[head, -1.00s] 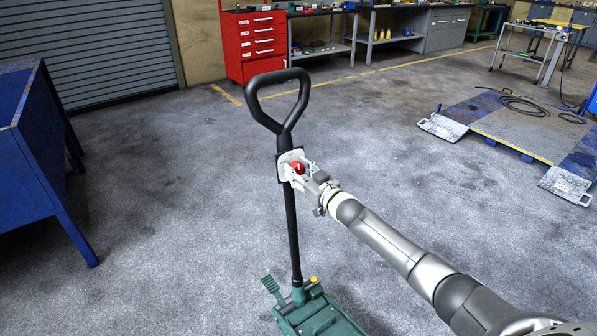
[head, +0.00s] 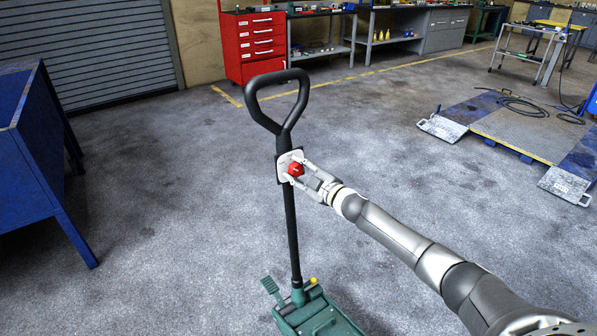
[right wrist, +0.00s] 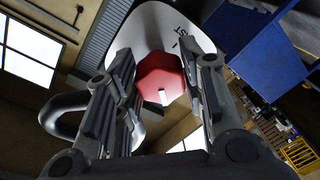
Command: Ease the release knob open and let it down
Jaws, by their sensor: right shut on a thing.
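The red release knob (head: 296,170) sits on a white plate (head: 284,161) on the black handle shaft (head: 291,225) of the green trolley jack (head: 322,318). My right gripper (head: 295,172) is shut on the knob, with one finger on either side. In the right wrist view, the red faceted knob (right wrist: 160,80) with a white mark lies between the fingers, in front of the white plate (right wrist: 150,30) with partly hidden lettering. The looped handle grip (head: 251,104) stands above, upright. The jack's front is cut off by the picture's bottom edge. My left gripper is not in view.
A blue bench (head: 35,165) stands at the left. A low platform with ramps (head: 520,132) lies at the right. A red drawer cabinet (head: 253,47) and workbenches line the back. The floor around the jack is clear.

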